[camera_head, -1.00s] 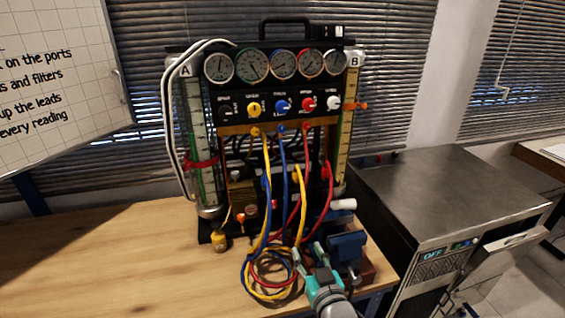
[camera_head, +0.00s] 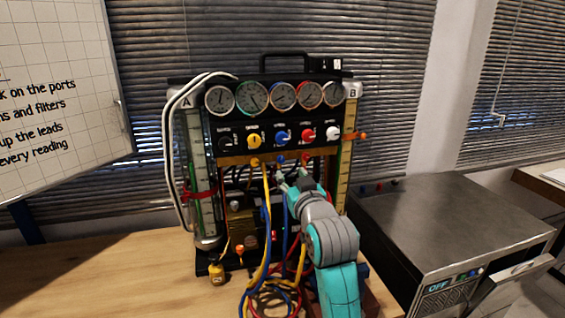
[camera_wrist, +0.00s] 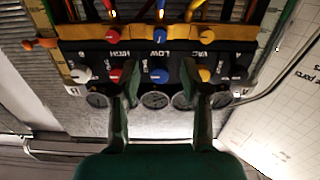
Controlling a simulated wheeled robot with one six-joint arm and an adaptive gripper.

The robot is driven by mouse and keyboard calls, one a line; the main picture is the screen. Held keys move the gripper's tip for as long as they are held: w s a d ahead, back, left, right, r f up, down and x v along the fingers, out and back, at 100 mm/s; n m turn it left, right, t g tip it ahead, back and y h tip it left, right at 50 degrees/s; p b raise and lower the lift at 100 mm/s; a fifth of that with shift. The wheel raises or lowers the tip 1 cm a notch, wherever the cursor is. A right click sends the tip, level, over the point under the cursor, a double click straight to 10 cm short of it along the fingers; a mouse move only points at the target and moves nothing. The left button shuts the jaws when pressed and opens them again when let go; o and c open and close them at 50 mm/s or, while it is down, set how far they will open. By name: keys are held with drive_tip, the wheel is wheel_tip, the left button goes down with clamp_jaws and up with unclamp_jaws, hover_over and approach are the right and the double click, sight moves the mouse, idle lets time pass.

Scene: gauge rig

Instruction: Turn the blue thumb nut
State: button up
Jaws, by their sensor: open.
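A small blue nut (camera_head: 280,160) sits on the brass strip below the gauge panel, and it also shows in the wrist view (camera_wrist: 160,36). A larger blue knob (camera_head: 282,134) is on the black panel above it. In the upside-down wrist view this knob (camera_wrist: 158,76) appears between my fingertips. My gripper (camera_head: 292,179) is open and empty in front of the rig, just below the strip in the head view. In the wrist view my gripper (camera_wrist: 159,67) has its two fingers spread apart. I cannot tell its distance from the panel.
Yellow (camera_head: 254,139), red (camera_head: 307,135) and white (camera_head: 333,132) knobs flank the blue knob. Round gauges (camera_head: 283,95) line the top. Yellow, blue and red hoses hang below and coil on the wooden bench (camera_head: 120,285). A metal cabinet (camera_head: 450,220) stands at right.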

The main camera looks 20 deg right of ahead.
sight(281, 159)
drive_tip(key=w, duration=0.9)
drive_tip(key=shift+w, duration=0.25)
clamp_jaws()
